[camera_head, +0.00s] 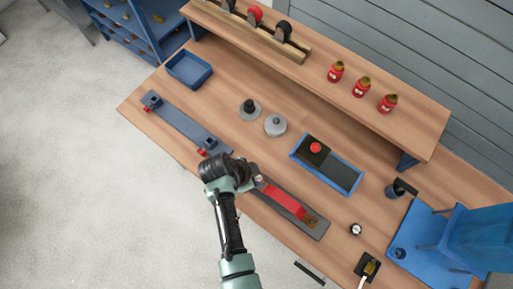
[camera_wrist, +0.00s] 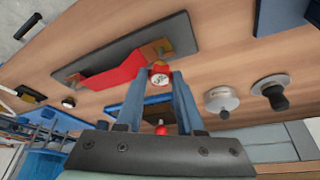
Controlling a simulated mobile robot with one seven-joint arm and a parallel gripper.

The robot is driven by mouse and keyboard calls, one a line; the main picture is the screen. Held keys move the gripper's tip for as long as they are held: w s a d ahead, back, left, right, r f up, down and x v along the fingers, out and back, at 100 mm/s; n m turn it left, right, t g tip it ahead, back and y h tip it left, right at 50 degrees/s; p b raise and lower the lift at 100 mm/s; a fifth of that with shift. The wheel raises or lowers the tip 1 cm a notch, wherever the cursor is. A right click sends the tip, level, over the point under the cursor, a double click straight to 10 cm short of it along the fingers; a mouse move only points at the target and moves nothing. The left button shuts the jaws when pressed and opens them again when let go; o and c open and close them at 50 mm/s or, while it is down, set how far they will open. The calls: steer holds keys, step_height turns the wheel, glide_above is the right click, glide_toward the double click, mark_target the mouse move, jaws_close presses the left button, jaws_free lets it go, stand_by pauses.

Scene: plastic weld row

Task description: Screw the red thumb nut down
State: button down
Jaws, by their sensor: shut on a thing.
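The red thumb nut (camera_wrist: 159,79) is between my gripper's two blue fingertips in the wrist view, at the end of a red strip (camera_wrist: 112,76). My gripper (camera_wrist: 159,73) is shut on the nut. The strip lies on a dark plate (camera_wrist: 122,46), with a brass-coloured piece near each end. In the head view the red strip (camera_head: 286,201) and dark plate (camera_head: 318,233) lie near the bench's front edge. My gripper (camera_head: 257,180) is at the strip's left end there and largely hides the nut. The thread under the nut cannot be seen.
A blue tray (camera_head: 353,187) with a red-topped dark block is behind the plate. A grey disc (camera_head: 275,125) and dark knobbed piece (camera_head: 249,109) stand further left. A second long plate (camera_head: 180,122) lies at left. Red bottles (camera_head: 361,87) stand on the shelf. Bare wood lies between.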

steer(key=shift+f, duration=0.15)
steer(key=shift+f+b, duration=0.55)
steer(key=shift+b, duration=0.05)
steer(key=shift+f+b, duration=0.7)
steer(key=shift+f, duration=0.15)
stand_by(1.3)
